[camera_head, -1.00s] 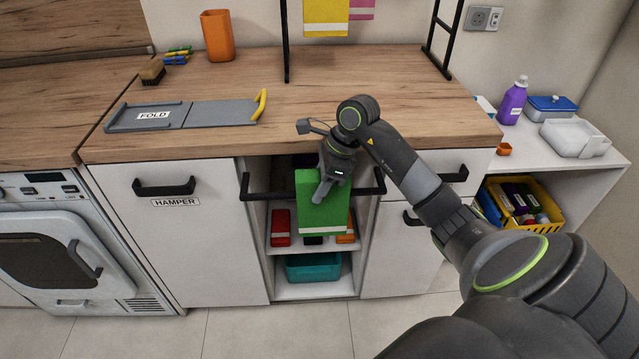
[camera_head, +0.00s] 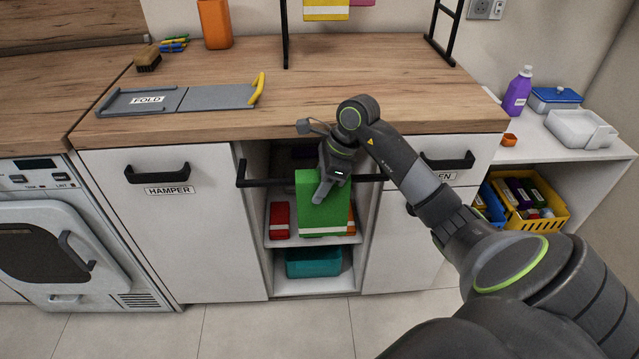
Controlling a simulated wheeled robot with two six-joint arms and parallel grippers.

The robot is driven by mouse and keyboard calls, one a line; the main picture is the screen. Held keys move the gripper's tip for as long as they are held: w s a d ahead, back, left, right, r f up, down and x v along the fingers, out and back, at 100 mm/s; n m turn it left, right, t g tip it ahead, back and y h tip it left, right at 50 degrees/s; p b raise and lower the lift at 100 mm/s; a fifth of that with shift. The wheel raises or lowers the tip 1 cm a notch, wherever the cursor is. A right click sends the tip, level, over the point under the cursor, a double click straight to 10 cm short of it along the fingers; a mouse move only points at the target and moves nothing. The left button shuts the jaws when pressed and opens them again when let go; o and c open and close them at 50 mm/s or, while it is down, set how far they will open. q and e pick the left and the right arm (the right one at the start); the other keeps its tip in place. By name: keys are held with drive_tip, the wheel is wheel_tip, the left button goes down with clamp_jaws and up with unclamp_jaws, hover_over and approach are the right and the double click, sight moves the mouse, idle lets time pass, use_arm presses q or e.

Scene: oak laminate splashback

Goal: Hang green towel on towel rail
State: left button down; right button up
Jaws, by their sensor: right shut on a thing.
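The green towel (camera_head: 322,212) hangs from my right gripper (camera_head: 326,188), which is shut on its upper part. It has a pale stripe near its bottom edge. The black towel rail (camera_head: 265,182) runs across the open bay under the counter. The gripper and towel hide the middle of the rail. The towel is in front of or at the rail; I cannot tell whether it touches. My left gripper is not in view.
Inside the bay are a red item (camera_head: 280,219) on a shelf and a teal bin (camera_head: 314,262) below. A hamper door (camera_head: 172,230) is left. A purple bottle (camera_head: 517,91) stands right.

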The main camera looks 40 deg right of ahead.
drive_tip(key=o, duration=1.4)
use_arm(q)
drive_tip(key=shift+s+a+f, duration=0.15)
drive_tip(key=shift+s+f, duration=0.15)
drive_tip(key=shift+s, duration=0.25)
use_arm(e)
drive_tip(key=v, duration=1.7)
drive_tip(key=shift+s+r, duration=0.15)
drive_tip(key=shift+r, duration=0.05)
